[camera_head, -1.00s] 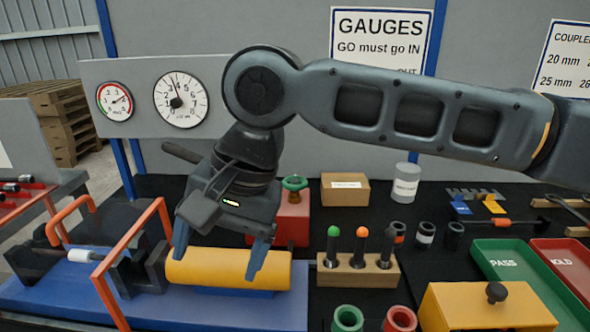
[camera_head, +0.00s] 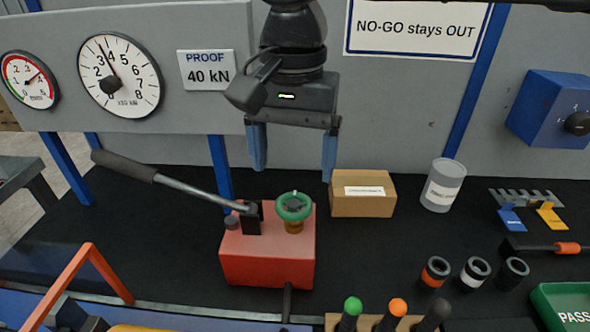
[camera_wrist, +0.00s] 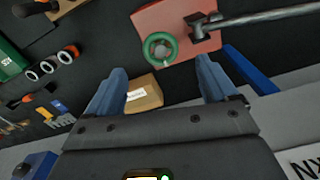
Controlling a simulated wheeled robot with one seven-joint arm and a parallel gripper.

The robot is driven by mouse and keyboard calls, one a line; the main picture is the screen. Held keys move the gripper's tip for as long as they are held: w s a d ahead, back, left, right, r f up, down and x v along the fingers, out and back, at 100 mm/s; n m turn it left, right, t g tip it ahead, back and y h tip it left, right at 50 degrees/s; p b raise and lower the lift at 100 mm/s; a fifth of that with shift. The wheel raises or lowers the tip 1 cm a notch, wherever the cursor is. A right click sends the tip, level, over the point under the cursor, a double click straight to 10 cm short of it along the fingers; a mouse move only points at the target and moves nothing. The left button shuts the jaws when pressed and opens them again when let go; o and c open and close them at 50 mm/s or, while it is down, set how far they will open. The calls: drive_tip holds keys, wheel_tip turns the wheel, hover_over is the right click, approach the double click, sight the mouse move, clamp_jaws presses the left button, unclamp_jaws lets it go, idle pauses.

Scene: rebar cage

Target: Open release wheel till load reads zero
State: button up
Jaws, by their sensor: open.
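The green release wheel (camera_head: 294,206) sits on a brass stem on top of the red pump block (camera_head: 268,258). The pump's long lever handle (camera_head: 180,184) points up to the left. My gripper (camera_head: 293,172) is open and empty above and behind the wheel, apart from it. In the wrist view the wheel (camera_wrist: 160,49) lies ahead of the two blue fingers (camera_wrist: 165,78), between their lines. The large load gauge (camera_head: 120,77) on the grey panel has its needle up, just left of the 4. A smaller red-rimmed gauge (camera_head: 29,80) is left of it.
A cardboard box (camera_head: 362,194) stands right of the wheel, near my right finger in the picture. A white canister (camera_head: 442,186) is beyond it. Plug gauges in a wooden block (camera_head: 380,322) stand in front.

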sight(294, 203)
drive_tip(key=shift+w, duration=0.3)
drive_tip(key=shift+f, duration=0.3)
drive_tip(key=shift+f+p, duration=0.3)
drive_tip(key=shift+f, duration=3.25)
drive_tip(key=c, duration=1.1)
drive_tip(key=shift+o, duration=0.2)
